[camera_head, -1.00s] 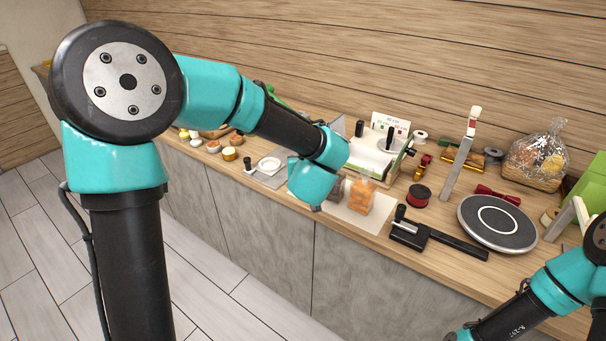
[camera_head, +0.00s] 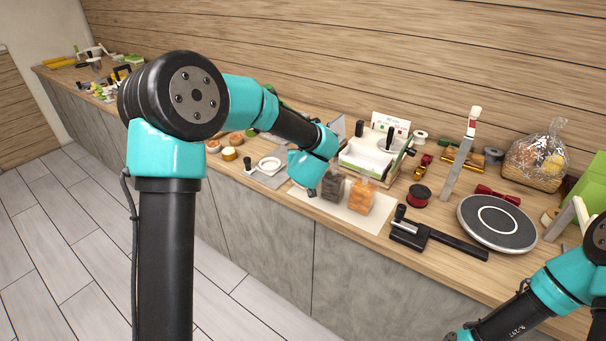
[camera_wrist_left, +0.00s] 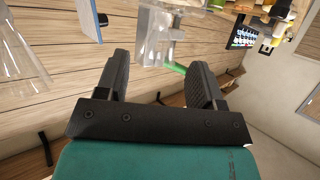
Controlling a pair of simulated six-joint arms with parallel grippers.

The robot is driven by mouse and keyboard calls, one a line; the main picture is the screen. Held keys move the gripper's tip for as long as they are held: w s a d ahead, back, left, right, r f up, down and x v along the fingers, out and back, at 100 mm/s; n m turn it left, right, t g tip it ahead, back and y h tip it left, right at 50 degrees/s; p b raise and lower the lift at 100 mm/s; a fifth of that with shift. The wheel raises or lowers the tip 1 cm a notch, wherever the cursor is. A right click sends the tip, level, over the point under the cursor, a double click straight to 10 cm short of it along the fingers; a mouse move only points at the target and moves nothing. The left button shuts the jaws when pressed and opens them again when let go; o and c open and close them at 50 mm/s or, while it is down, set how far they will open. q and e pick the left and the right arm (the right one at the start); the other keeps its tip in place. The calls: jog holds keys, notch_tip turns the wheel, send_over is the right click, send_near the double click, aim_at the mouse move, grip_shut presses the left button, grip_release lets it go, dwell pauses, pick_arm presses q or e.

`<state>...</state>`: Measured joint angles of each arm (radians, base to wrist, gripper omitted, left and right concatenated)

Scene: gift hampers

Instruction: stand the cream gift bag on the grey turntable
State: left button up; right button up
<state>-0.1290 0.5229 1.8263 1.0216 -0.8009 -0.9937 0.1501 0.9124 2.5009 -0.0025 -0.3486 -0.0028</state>
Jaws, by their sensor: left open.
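The grey turntable (camera_head: 515,238) lies flat at the right of the counter in the head view, with a white ring on top and nothing standing on it. I cannot make out a cream gift bag in either view; my left arm hides part of the counter. My left gripper (camera_wrist_left: 160,80) is open in the left wrist view, with nothing between its fingers. In the head view its wrist hangs over the middle of the counter, left of the turntable, and the fingers cannot be clearly seen. My right arm enters at lower right; its gripper is out of frame.
A dark filled bag (camera_head: 333,187) and an orange filled bag (camera_head: 360,197) stand on a pale mat (camera_head: 325,206).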

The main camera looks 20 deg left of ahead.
pick_arm(q)
jog(key=shift+w+a+f, duration=0.2)
jog(key=shift+w+a, duration=0.05)
jog(key=shift+w, duration=0.25)
jog(key=shift+d+x, duration=0.2)
jog(key=shift+x, duration=2.4)
jog(key=shift+f, duration=0.15)
jog(key=shift+c, duration=0.3)
grip_shut()
